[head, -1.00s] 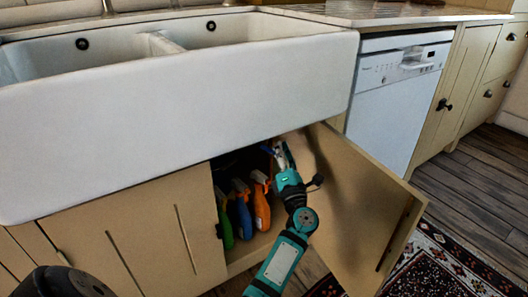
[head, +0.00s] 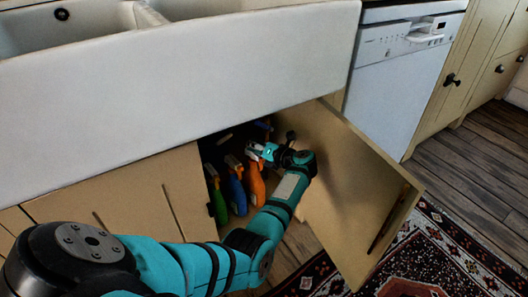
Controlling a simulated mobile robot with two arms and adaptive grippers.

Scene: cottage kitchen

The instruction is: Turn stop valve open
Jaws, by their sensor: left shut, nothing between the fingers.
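My left gripper (head: 255,150) is at the opening of the cabinet under the sink, in front of its dark inside. It looks shut, with nothing seen between its fingers. A small blue part (head: 263,125) shows in the dark cabinet just above and behind the gripper. It may be the stop valve's handle, but it is too small and dark to tell, and whether it is open cannot be seen. The gap between it and the gripper is unclear. My right gripper is not in view.
Spray bottles stand in the cabinet: green (head: 218,205), blue (head: 237,190) and orange (head: 256,183), close below the gripper. The open cabinet door (head: 350,190) stands to the right of my arm. The white sink (head: 180,85) overhangs above. A patterned rug (head: 450,255) lies on the floor.

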